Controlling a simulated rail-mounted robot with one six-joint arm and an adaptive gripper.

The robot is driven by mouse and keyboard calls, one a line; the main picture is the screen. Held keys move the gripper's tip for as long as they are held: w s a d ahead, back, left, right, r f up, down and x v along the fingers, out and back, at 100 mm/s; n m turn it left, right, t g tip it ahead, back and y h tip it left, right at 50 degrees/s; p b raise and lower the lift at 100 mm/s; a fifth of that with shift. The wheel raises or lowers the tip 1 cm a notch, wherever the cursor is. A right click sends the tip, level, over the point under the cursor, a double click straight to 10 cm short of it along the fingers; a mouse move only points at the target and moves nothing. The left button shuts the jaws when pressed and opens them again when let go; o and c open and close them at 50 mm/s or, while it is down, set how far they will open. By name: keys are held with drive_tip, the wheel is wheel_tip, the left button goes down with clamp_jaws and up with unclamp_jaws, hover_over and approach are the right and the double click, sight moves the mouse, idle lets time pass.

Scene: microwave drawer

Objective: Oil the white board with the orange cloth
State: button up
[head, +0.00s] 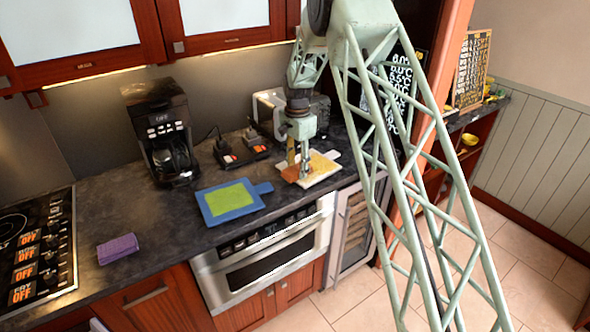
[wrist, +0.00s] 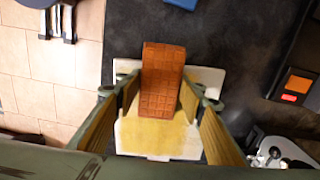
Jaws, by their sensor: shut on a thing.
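The white board (head: 334,155) lies on the dark counter, with a yellow patch (head: 321,163) over much of its face. In the wrist view the white board (wrist: 209,75) shows around the orange cloth, and the yellow patch (wrist: 150,138) covers its lower part. The orange cloth (head: 289,174) is on the board's left part. It is a ribbed orange block in the wrist view (wrist: 162,68). My gripper (head: 299,172) points down over the board, shut on the orange cloth, with one finger (wrist: 131,90) at each side. Whether the cloth touches the board is unclear.
A blue board (head: 212,215) with a green patch lies to the left. A purple cloth (head: 118,248) lies near the stove (head: 35,250). A coffee maker (head: 160,130), dark switch boxes (head: 240,148) and a toaster (head: 268,108) stand behind.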

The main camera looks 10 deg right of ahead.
sight(315, 165)
drive_tip(key=shift+w+d, duration=0.15)
drive_tip(key=shift+d, duration=0.15)
idle(0.4)
drive_tip(key=shift+w+d, duration=0.25)
drive_tip(key=shift+d, duration=0.25)
drive_tip(key=shift+w+d, duration=0.25)
drive_tip(key=shift+d, duration=0.25)
drive_tip(key=shift+w+d+p, duration=0.2)
drive_tip(key=shift+w+d, duration=0.1)
drive_tip(key=shift+d, duration=0.2)
drive_tip(key=shift+w+d+p, duration=0.2)
drive_tip(key=shift+w+d, duration=0.05)
drive_tip(key=shift+d, duration=0.2)
drive_tip(key=shift+d, duration=0.2)
drive_tip(key=shift+w+d, duration=0.5)
drive_tip(key=shift+d, duration=0.4)
drive_tip(key=shift+d, duration=0.1)
drive_tip(key=shift+w+d+p, duration=0.35)
drive_tip(key=shift+w+d, duration=0.2)
drive_tip(key=shift+d, duration=0.3)
